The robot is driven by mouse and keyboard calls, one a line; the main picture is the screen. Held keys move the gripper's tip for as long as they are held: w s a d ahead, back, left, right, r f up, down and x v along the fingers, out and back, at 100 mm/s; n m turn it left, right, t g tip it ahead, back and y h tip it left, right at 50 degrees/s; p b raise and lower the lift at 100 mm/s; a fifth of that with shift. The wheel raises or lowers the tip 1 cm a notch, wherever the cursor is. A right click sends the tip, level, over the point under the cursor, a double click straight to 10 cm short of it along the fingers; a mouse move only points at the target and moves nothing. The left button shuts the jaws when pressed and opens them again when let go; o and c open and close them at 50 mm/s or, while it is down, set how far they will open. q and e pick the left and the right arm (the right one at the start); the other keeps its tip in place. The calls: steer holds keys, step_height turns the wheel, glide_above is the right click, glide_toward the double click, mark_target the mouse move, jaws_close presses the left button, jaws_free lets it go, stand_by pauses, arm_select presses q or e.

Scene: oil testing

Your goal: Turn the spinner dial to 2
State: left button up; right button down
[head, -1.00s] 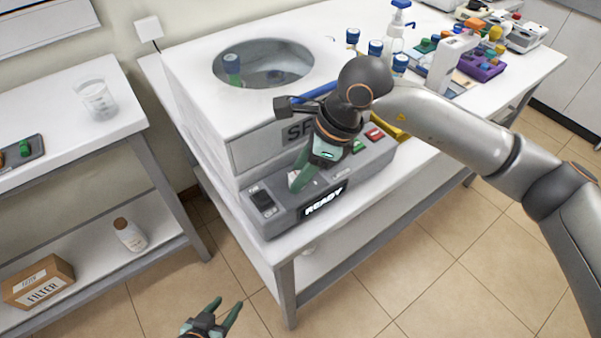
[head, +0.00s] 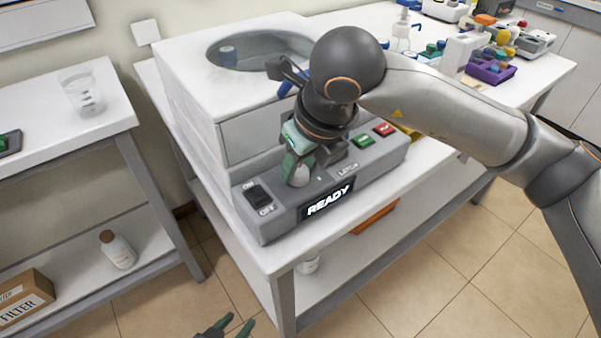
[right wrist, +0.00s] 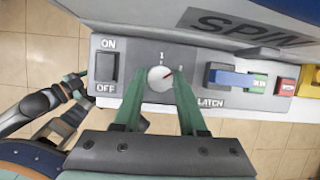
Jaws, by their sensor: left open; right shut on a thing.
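The spinner's grey control panel (head: 372,174) shows a lit READY display. The white round dial (right wrist: 160,78) sits between the ON/OFF switch (right wrist: 107,68) and the LATCH label. Its red pointer mark points up and right, past the 1; the marking to the right is partly hidden by a finger. My right gripper (right wrist: 159,82) has its green fingers closed on either side of the dial. In the head view it reaches down onto the dial (head: 299,176). My left gripper (head: 228,326) is open and empty at the bottom edge, low in front of the spinner table, mostly cut off.
Green and red buttons (head: 374,135) lie right of the dial, and a blue latch lever (right wrist: 229,79) is close to the right finger. The spinner bowl (head: 262,50) is open above. A side table with a beaker (head: 82,92) stands left.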

steer(key=shift+m+b, duration=0.35)
steer(key=shift+m, duration=0.15)
arm_select(q)
steer(key=shift+s+a+f, duration=0.15)
steer(key=shift+s+f, duration=0.25)
steer(key=shift+f, duration=0.25)
steer(key=shift+r, duration=0.1)
arm_select(e)
steer(key=shift+c, duration=2.3)
jaws_free()
steer(key=shift+r, duration=0.15)
arm_select(q)
steer(key=shift+r+p, duration=0.3)
steer(key=shift+p, duration=0.1)
arm_select(e)
steer(key=v, duration=1.2)
steer(key=shift+s+a, duration=0.15)
